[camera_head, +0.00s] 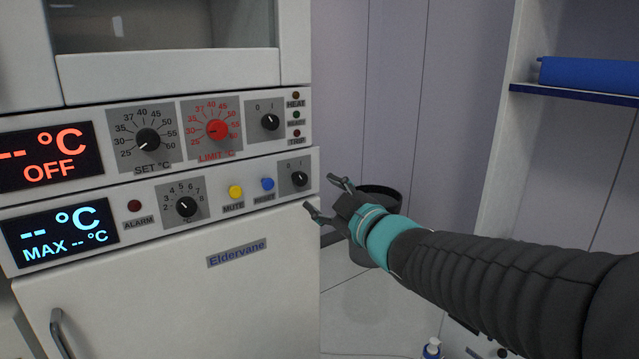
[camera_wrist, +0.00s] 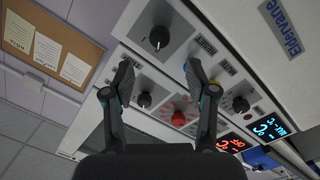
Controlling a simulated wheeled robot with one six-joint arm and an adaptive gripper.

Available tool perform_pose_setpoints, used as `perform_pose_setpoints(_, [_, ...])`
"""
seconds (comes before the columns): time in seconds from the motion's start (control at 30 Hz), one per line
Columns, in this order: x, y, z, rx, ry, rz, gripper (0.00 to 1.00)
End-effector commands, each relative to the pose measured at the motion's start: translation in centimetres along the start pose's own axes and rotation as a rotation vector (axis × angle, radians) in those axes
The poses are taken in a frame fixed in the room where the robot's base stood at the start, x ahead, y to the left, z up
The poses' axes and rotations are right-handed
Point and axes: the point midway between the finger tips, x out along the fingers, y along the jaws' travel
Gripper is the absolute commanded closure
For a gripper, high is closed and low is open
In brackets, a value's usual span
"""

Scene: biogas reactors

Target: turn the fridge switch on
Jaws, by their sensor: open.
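The fridge switch is a black rotary knob (camera_head: 300,178) on a grey plate marked 0 and 1, at the right end of the lower panel (camera_head: 225,206). It also shows in the wrist view (camera_wrist: 159,38), beyond my fingertips. I cannot surely tell which mark it points to. The lower display (camera_head: 63,232) shows dashes and "MAX -- °C" in cyan. My gripper (camera_head: 328,198) is open and empty, just right of the switch in the head view. In the wrist view my gripper (camera_wrist: 158,75) has its fingers spread, and nothing lies between them.
The upper panel has a similar 0/1 knob (camera_head: 270,121), a red limit knob (camera_head: 218,130) and a display reading OFF (camera_head: 50,157). A yellow button (camera_head: 236,191) and a blue button (camera_head: 267,184) sit left of the switch. A dark bin (camera_head: 378,195) stands behind my gripper.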

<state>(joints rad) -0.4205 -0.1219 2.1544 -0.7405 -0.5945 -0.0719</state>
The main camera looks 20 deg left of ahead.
Motion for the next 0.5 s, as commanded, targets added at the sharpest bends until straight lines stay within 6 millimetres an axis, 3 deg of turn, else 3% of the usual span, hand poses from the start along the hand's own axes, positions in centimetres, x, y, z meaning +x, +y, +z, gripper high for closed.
perform_pose_setpoints(0.3, [5.9,-0.1,0.1,0.002,-0.002,-0.001,0.43])
perform_pose_setpoints(0.5, [8.2,0.0,0.1,0.000,-0.001,0.000,0.43])
